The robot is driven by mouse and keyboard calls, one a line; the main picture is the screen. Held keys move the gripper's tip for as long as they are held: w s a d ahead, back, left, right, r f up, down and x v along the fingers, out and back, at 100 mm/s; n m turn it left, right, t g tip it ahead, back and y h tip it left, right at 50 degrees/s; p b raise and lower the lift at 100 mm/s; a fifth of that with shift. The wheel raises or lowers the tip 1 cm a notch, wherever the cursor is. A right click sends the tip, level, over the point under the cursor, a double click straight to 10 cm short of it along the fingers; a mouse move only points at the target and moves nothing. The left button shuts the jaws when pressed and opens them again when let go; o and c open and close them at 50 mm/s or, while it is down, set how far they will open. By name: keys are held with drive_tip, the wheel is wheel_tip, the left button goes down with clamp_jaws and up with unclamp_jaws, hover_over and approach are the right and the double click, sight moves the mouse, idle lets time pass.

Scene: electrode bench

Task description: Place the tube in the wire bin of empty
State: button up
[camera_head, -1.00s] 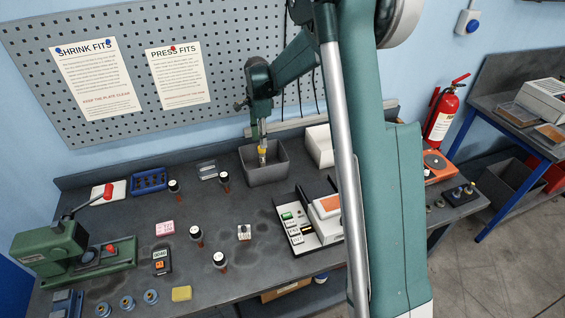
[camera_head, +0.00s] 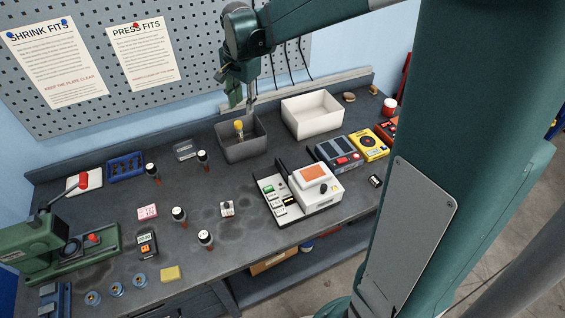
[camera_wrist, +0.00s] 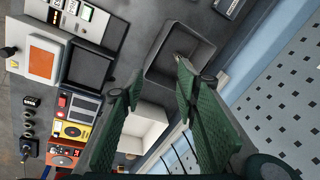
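The tube (camera_head: 239,130), with a yellow upper end, stands inside the dark grey bin (camera_head: 246,153) at the back of the bench. Its lower part is hidden by the bin's wall; I cannot tell how it rests. No wire bin shows; this bin has solid walls. My gripper (camera_head: 244,101) is above the bin and the tube, pointing down, with nothing between its fingers. In the wrist view my gripper (camera_wrist: 158,77) is open, its two green fingers well apart. The grey bin (camera_wrist: 207,50) lies just beyond the fingertips there.
A white bin (camera_head: 312,115) stands right of the grey bin. A white device (camera_head: 305,190), a grey unit (camera_head: 338,153) and a yellow meter (camera_head: 368,145) stand to the right. Dark-capped bottles (camera_head: 203,160) stand to the left. A pegboard wall (camera_head: 195,40) is close behind.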

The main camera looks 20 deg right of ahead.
drive_tip(key=s+r+n+t, duration=0.1)
drive_tip(key=s+r+n, duration=0.2)
drive_tip(key=s, duration=0.5)
drive_tip(key=s+r+n+t, duration=0.1)
drive_tip(key=s+r+n, duration=0.2)
drive_tip(key=s, duration=0.5)
drive_tip(key=s+f+n+t, duration=0.2)
drive_tip(key=s+n, duration=0.4)
drive_tip(key=s, duration=1)
drive_tip(key=shift+s+a+f+t, duration=0.3)
drive_tip(key=shift+s+f+t, duration=0.05)
drive_tip(key=shift+t, duration=0.15)
